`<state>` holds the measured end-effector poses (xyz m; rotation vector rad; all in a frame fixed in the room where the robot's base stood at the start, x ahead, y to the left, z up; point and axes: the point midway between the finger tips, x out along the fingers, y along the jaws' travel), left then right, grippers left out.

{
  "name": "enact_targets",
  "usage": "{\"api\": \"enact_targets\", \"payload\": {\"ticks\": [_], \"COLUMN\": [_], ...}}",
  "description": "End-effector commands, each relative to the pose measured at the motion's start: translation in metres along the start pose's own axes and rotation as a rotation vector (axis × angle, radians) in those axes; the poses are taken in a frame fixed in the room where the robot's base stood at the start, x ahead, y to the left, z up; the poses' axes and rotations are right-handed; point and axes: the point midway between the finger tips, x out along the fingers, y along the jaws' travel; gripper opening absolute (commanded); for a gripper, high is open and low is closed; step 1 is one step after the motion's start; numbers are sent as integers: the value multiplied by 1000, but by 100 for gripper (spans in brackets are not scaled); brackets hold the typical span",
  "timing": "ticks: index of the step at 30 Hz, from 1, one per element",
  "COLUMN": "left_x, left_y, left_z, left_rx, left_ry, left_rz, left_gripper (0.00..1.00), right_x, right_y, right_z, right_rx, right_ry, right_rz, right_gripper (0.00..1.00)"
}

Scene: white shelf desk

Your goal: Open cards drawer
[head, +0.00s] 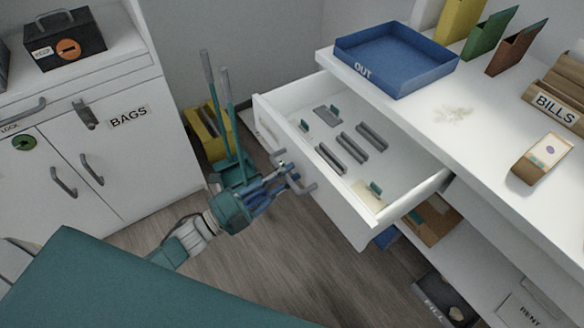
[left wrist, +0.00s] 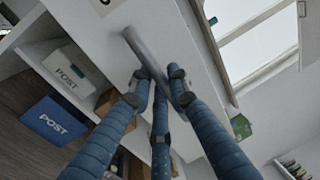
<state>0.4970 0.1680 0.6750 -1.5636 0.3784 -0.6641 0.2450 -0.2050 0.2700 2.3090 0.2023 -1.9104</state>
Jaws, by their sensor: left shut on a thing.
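The white drawer (head: 320,195) under the desk top stands pulled well out, and its inside shows grey dividers and small green-tabbed pieces. Its grey bar handle (head: 310,187) is on the front face. My left gripper (head: 290,176) is shut on the handle. In the left wrist view the blue fingers (left wrist: 162,88) close around the grey handle bar (left wrist: 140,50), and the white drawer front (left wrist: 150,20) is behind it. A label at the top edge there is cut off. My right gripper is not in view.
A blue OUT tray (head: 395,62) and a BILLS holder (head: 555,100) stand on the white desk. A yellow mop bucket (head: 207,130) is behind my left arm. A white cabinet labelled BAGS (head: 110,160) is at left. Shelves with boxes lie below the desk.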

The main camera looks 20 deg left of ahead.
Motion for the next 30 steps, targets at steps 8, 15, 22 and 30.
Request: {"api": "enact_targets", "payload": {"ticks": [8,15,22,30], "left_x": [-29,-37,-38,-37], "left_y": [-6,-8,-8,-8], "left_z": [0,0,0,0], "left_rx": [0,0,0,0], "left_ry": [0,1,1,1], "left_rz": [1,-1,-1,-1], "left_gripper": [0,0,0,36], "right_x": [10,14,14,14], "right_y": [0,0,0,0], "right_z": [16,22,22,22], "right_rx": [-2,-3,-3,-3], "right_ry": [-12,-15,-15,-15], "right_rz": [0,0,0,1], "right_gripper": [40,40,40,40]}}
